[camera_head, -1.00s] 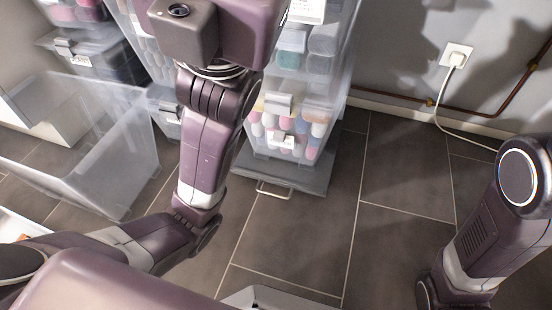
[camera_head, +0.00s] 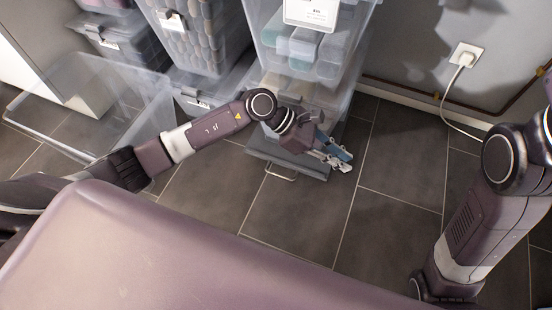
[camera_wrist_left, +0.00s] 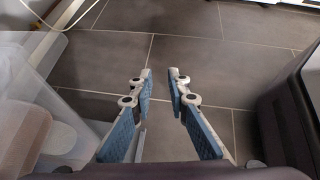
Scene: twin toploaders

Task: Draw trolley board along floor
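The trolley board (camera_head: 304,172) is a flat grey board low on the floor under a stack of clear boxes. Its pale wire handle (camera_head: 281,175) sticks out from the front edge. My left gripper (camera_head: 345,161) is just right of the board's front right corner, above the floor, and partly covers the board's right side. In the left wrist view its blue-padded fingers (camera_wrist_left: 160,76) are apart with only floor tiles between them. My right arm shows at the right, but its gripper is out of view.
Clear boxes (camera_head: 330,62) of rolled items stand on the board. Other filled boxes (camera_head: 205,40) and an empty clear bin (camera_head: 100,110) are to the left. A wall socket (camera_head: 466,55) with a white cable is at the right. The tiled floor in front is open.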

